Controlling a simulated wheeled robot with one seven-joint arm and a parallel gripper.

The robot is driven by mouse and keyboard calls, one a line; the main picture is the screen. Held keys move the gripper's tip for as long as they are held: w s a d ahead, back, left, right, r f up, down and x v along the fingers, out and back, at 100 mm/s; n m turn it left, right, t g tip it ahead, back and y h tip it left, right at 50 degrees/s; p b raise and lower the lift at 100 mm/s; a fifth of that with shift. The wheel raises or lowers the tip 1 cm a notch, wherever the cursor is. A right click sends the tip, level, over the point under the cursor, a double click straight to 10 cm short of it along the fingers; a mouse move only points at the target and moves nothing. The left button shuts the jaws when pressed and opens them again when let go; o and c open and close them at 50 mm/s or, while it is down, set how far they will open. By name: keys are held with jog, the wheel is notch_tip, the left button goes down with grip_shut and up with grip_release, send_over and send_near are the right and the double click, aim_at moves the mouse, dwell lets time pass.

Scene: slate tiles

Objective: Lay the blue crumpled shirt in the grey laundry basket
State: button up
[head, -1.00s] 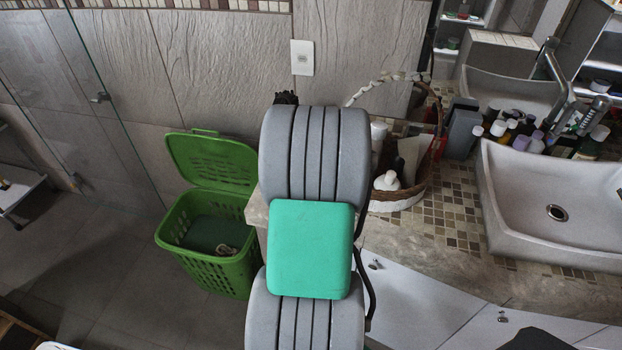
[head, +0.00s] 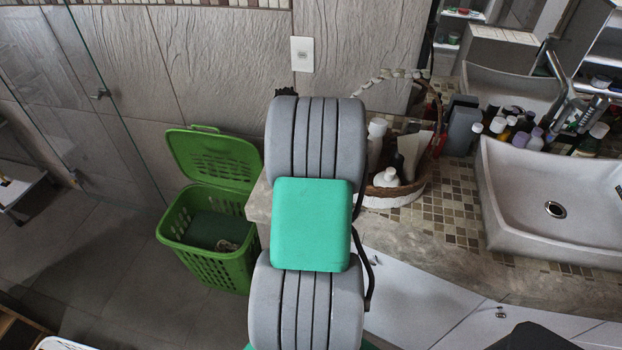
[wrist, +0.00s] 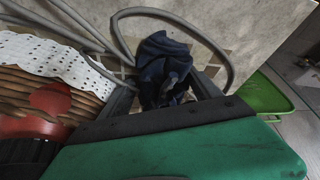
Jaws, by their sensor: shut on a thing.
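The blue crumpled shirt (wrist: 163,68) shows in the wrist view as a dark, bunched cloth. My gripper (wrist: 165,85) is shut on it, with a dark finger on either side. In the head view my own arm hides the shirt and the gripper. The laundry basket (head: 208,262) stands on the floor left of the counter and looks green, not grey. Its lid (head: 213,160) is raised at the back, and a small pale thing lies inside. A green edge, probably of this basket, shows at the right of the wrist view (wrist: 262,97).
The stone counter (head: 400,235) with a sink (head: 560,205) is on the right. A wicker basket of bottles (head: 400,195) stands on it near the arm and is close at the left of the wrist view (wrist: 40,75). A glass panel is at far left.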

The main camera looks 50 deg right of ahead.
jog(key=shift+c, duration=1)
jog(key=shift+r, duration=0.15)
